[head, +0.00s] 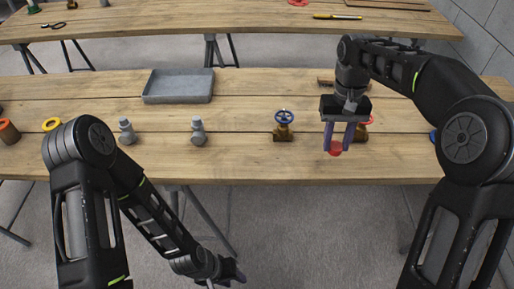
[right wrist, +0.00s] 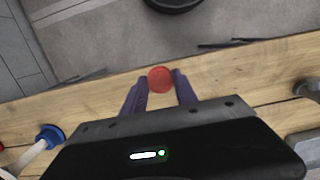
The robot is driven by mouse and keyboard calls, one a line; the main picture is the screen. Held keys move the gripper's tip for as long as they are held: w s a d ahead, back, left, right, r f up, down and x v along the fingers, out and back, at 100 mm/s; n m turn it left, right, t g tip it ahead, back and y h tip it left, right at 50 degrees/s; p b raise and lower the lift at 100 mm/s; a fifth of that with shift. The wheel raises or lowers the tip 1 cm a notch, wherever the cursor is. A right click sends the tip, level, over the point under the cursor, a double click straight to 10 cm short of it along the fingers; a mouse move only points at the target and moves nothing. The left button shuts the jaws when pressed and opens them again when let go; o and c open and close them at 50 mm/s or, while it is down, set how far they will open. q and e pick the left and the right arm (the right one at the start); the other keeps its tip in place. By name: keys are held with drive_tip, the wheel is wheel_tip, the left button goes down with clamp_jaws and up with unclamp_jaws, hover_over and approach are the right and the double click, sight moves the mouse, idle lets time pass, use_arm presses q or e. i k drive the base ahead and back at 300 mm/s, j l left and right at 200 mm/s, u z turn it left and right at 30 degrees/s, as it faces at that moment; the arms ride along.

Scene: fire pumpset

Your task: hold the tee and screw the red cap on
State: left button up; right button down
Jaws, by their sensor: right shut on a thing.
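The red cap (head: 336,148) is between the fingertips of my right gripper (head: 338,146), near the front edge of the table. The right wrist view also shows the red cap (right wrist: 160,79) gripped between the two purple fingers (right wrist: 160,84). Two grey metal fittings, one at left (head: 127,131) and one nearer the middle (head: 198,131), stand upright on the table; they look like tees, but I cannot tell which is the task's tee. My left gripper (head: 228,278) is low in front of the table, away from everything, partly cut off by the frame; its jaw opening is unclear.
A grey tray (head: 178,87) lies behind the fittings. A brass valve with a blue wheel (head: 284,119) stands left of my right gripper; a red-wheeled one (head: 366,121) is partly hidden behind it. The front middle table strip is clear.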

sight(198, 137)
drive_tip(key=k+l, duration=0.1)
drive_tip(key=l, duration=0.25)
drive_tip(key=k+l, duration=0.1)
drive_tip(key=l, duration=0.25)
drive_tip(key=k+l, duration=0.1)
drive_tip(key=l, duration=0.3)
drive_tip(key=k+l, duration=0.1)
drive_tip(key=l, duration=0.25)
